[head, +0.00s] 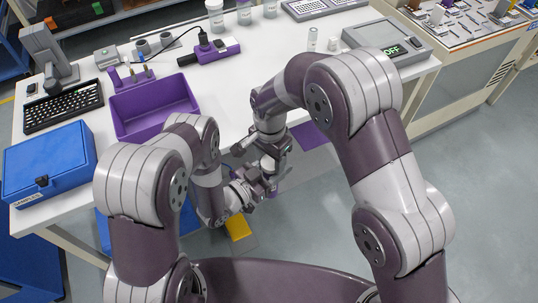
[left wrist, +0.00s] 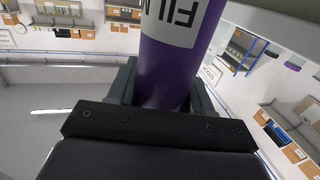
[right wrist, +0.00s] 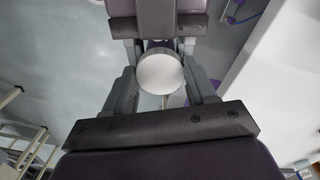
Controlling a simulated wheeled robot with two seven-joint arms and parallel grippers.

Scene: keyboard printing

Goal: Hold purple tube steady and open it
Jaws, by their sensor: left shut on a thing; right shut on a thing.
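The purple tube (left wrist: 172,65) stands between the fingers of my left gripper (left wrist: 160,85) in the left wrist view, with a white label and black letters on it. My left gripper is shut on the tube. In the right wrist view, a round pale grey cap (right wrist: 160,72) is seen end-on between the fingers of my right gripper (right wrist: 163,85), which is shut on it. My left gripper (right wrist: 160,25) lies just beyond the cap. In the head view both grippers meet in front of the table edge, my right gripper (head: 270,163) above my left one; the tube is mostly hidden there.
The white table (head: 225,90) carries a purple bin (head: 155,105), a blue case (head: 50,160), a keyboard (head: 63,107) and a scale (head: 388,42). A yellow object (head: 238,228) is low below the grippers. The floor to the right is clear.

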